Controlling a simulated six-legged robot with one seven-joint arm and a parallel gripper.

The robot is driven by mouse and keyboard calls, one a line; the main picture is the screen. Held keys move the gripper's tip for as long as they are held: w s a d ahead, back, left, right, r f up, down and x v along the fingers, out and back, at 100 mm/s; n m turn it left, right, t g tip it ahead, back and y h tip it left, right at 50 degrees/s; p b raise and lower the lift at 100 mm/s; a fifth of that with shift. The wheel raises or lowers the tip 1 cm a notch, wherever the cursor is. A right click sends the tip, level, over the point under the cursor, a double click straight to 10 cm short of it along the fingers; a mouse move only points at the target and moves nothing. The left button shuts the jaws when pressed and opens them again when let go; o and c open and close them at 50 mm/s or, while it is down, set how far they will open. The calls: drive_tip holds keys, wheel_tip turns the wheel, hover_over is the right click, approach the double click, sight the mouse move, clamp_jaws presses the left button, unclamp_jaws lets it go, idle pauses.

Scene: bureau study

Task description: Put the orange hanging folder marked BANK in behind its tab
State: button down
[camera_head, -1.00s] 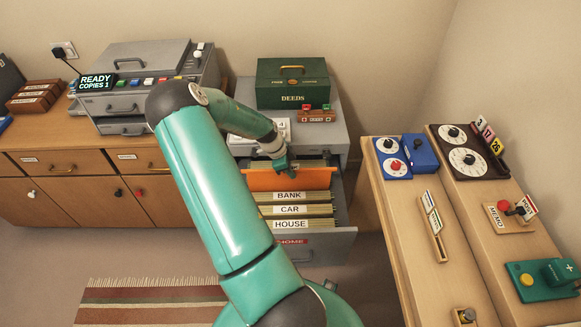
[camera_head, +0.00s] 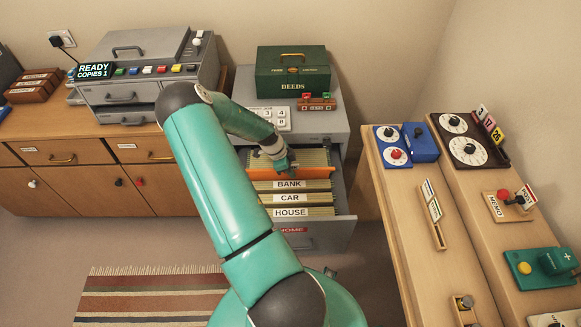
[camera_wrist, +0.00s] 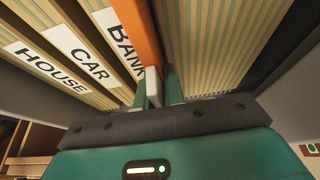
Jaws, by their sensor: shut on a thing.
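The orange hanging folder (camera_head: 315,172) is low in the open drawer in the head view, just behind the BANK tab (camera_head: 289,184). Only its upper strip shows there. My gripper (camera_head: 283,170) is shut on its top edge. In the wrist view, the orange folder (camera_wrist: 140,38) runs up from between the fingers (camera_wrist: 158,88), right beside the BANK tab (camera_wrist: 124,50). Plain tan folders (camera_wrist: 220,45) stand on its other side. Its lower part is hidden, so I cannot tell whether it rests on the rails.
CAR (camera_head: 289,198) and HOUSE (camera_head: 290,212) tabs stand nearer the drawer's front (camera_head: 318,235). A green DEEDS box (camera_head: 292,75) and a keypad (camera_head: 276,118) are on the cabinet top behind. A wooden desk (camera_head: 410,215) stands to the right.

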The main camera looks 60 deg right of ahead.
drive_tip(key=shift+f, duration=0.8)
drive_tip(key=c, duration=1.4)
unclamp_jaws()
drive_tip(key=v, duration=1.4)
